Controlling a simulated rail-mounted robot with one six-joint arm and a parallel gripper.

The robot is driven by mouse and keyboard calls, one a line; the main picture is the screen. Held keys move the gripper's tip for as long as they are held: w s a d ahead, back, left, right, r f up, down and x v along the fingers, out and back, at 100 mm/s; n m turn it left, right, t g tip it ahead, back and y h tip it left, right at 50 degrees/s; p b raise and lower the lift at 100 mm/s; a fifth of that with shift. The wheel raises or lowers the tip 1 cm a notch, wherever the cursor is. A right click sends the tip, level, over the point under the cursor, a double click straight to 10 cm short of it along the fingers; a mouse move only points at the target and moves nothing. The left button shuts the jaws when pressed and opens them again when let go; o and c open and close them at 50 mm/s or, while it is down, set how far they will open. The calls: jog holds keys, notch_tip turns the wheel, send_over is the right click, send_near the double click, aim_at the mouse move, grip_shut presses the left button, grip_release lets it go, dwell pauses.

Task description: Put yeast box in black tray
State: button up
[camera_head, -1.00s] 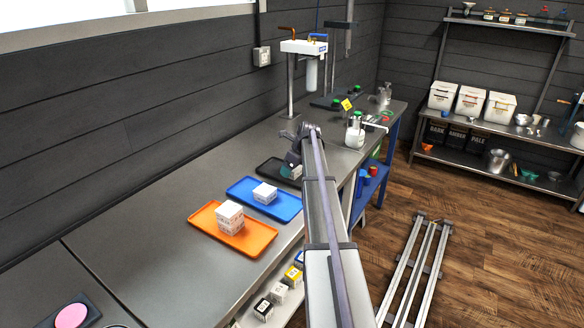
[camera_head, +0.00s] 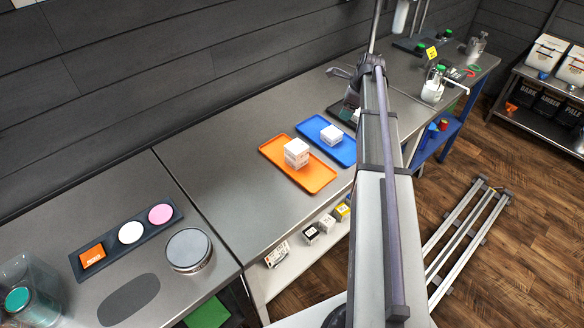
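A black tray (camera_head: 334,109) lies on the steel bench beyond the blue tray, mostly hidden by my arm and gripper. My gripper (camera_head: 350,106) is over or beside it, small and partly covered by my arm; its fingers cannot be made out. A pale box shows just under the gripper, and I cannot tell whether it is held. White boxes (camera_head: 297,152) sit stacked on the orange tray (camera_head: 314,178). A white box (camera_head: 331,134) sits on the blue tray (camera_head: 343,153). No label is readable, so I cannot tell which is the yeast box.
A dark holder (camera_head: 105,232) at left carries an orange packet (camera_head: 92,256), a white disc and a pink disc. A round metal tin (camera_head: 188,250) and a glass jar (camera_head: 30,300) stand nearby. Several small boxes (camera_head: 311,234) sit on the shelf below. The bench's left middle is clear.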

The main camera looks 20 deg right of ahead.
jog(key=s+a+n+g, duration=0.1)
jog(key=s+a+n, duration=0.6)
jog(key=a, duration=0.4)
jog(key=s+a+n+g+h, duration=0.1)
jog(key=s+a+n, duration=0.7)
jog(key=a+n, duration=0.2)
jog(key=s+a+n+g, duration=0.1)
jog(key=s+a+n, duration=0.7)
jog(key=a, duration=0.5)
jog(key=shift+s+a+f+n+h, duration=0.2)
jog(key=shift+a+f+n+h, duration=0.1)
jog(key=shift+f+n, duration=0.1)
